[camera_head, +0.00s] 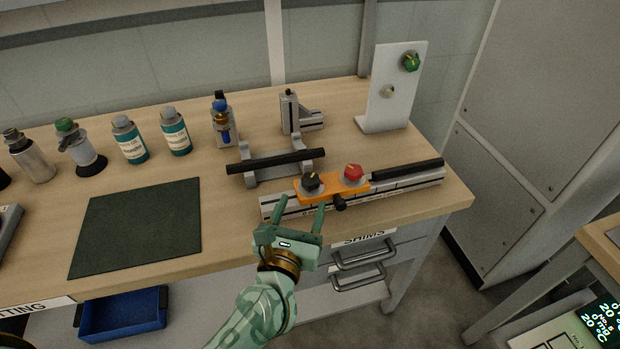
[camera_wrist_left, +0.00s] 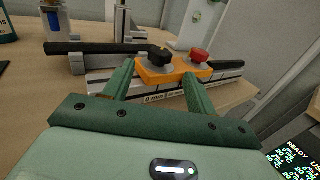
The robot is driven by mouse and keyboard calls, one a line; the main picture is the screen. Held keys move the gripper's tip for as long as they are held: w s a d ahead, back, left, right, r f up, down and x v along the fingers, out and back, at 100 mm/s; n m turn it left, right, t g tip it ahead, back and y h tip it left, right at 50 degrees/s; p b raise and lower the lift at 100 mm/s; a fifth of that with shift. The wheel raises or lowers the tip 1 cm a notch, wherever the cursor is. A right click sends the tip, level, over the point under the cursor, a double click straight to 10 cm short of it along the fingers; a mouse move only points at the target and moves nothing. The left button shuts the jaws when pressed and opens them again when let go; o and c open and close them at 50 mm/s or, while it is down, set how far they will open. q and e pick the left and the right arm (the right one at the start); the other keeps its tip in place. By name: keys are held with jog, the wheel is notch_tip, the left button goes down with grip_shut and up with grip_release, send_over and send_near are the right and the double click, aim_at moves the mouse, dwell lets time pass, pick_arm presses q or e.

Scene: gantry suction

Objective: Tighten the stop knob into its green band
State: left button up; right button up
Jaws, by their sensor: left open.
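An orange carriage (camera_head: 330,188) sits on the silver rail (camera_head: 408,183) at the bench's front right. It carries a black knob (camera_head: 311,183) with a light pointer mark on its left and a red knob (camera_head: 353,173) on its right. A small black knob (camera_head: 340,202) sticks out of its front. I cannot make out a green band on the carriage. My left gripper (camera_head: 298,206) is open and empty in front of the black knob. In the left wrist view, the black knob (camera_wrist_left: 158,54) and the carriage (camera_wrist_left: 172,71) show beyond the spread fingers. My right gripper is not in view.
A black bar on grey supports (camera_head: 276,160) lies behind the carriage. A white upright panel (camera_head: 395,90) with a green knob (camera_head: 411,61) stands at the back right. Several bottles stand at the back left. A dark green mat (camera_head: 140,225) lies clear.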

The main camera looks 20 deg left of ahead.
aim_at(306, 188)
pick_arm(q)
jog(key=w, duration=0.8)
jog(key=shift+w+a, duration=0.1)
jog(key=shift+a, duration=0.15)
jog(key=c, duration=1)
jog(key=shift+r+m+h+p, duration=0.2)
jog(key=shift+m+h+p, duration=0.35)
jog(key=shift+m+h, duration=0.4)
jog(key=shift+f+m+h, duration=0.15)
jog(key=shift+m+h, duration=0.1)
jog(key=shift+h, duration=0.5)
jog(key=shift+f, duration=0.1)
